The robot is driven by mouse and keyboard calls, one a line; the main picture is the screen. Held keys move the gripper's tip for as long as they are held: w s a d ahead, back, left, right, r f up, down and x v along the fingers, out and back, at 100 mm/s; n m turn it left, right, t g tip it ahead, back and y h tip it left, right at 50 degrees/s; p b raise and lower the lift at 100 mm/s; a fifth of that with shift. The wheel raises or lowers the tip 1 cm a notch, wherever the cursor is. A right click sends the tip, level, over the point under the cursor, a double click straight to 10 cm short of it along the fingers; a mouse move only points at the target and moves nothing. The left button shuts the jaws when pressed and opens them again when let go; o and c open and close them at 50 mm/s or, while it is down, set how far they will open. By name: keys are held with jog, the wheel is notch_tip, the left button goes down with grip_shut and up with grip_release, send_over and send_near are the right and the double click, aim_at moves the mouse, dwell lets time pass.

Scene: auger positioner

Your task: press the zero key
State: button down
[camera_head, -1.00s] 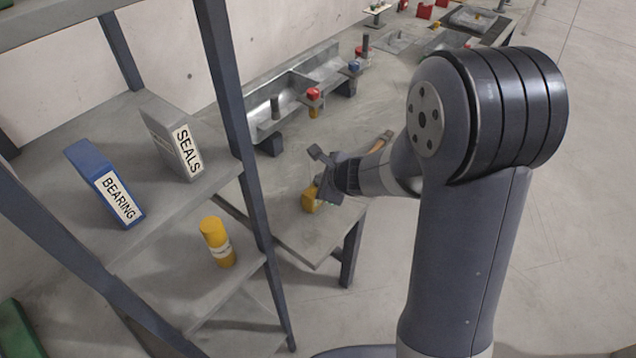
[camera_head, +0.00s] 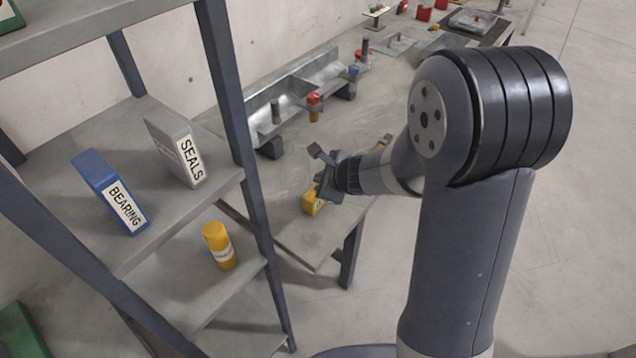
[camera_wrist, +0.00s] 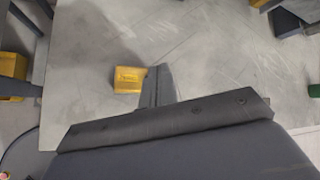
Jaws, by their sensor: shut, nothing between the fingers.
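My gripper (camera_head: 326,190) is over the near end of the grey table (camera_head: 308,240), pointing downward. A small yellow box (camera_head: 312,203) lies on that table beside the fingertips. In the wrist view, my gripper's shut fingers (camera_wrist: 156,84) are just right of the yellow box (camera_wrist: 127,79), which bears a small label too small to read. I cannot tell whether the fingers touch it. No key marked zero can be made out in either view.
A shelf rack at left holds a blue BEARING binder (camera_head: 100,185), a grey SEALS binder (camera_head: 170,145) and a yellow canister (camera_head: 218,247). Open floor lies at right.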

notch_tip(320, 180, up, 6)
jog(key=p, duration=0.5)
dwell(0.4)
jog(key=shift+a, duration=0.1)
